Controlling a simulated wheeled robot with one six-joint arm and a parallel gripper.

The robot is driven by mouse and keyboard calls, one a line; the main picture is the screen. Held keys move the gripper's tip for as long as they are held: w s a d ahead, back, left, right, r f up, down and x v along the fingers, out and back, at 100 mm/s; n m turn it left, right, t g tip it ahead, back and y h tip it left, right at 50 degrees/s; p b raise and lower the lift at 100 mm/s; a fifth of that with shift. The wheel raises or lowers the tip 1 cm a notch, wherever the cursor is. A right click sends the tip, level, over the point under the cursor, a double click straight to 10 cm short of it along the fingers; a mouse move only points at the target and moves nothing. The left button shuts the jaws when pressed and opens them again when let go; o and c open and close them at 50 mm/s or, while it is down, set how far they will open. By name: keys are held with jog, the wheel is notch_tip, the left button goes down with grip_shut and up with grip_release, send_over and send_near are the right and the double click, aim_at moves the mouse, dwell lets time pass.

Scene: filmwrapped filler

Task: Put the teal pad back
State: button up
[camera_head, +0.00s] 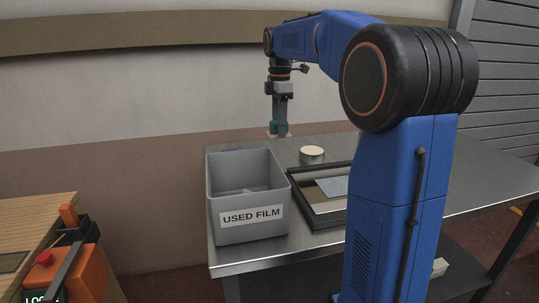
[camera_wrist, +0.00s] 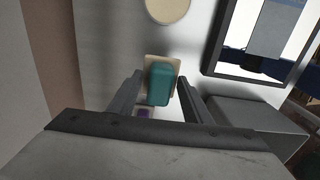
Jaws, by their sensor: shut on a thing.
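The teal pad (camera_wrist: 160,84) is between the two fingers of my gripper (camera_wrist: 158,92) in the wrist view. A cream square piece (camera_wrist: 151,61) shows around and under its teal part; I cannot tell whether it belongs to the pad. In the head view my gripper (camera_head: 281,130) points down at the back left of the metal table (camera_head: 405,160), shut on the teal pad (camera_head: 273,127). The pad is low, close to the table's far edge. I cannot tell whether it touches the table.
A grey bin (camera_head: 225,170) labelled USED FILM stands at the table's left front. A round cream-topped tin (camera_head: 312,152) stands near my gripper. A black-framed tray (camera_head: 318,221) with a pale blue sheet (camera_head: 334,187) lies right of the bin. A small purple thing (camera_wrist: 144,113) shows near the fingers.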

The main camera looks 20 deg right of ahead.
jog(key=shift+w+f, duration=0.2)
jog(key=shift+f, duration=4.8)
jog(key=o, duration=1)
notch_tip(320, 180, up, 12)
jog(key=shift+r, duration=0.1)
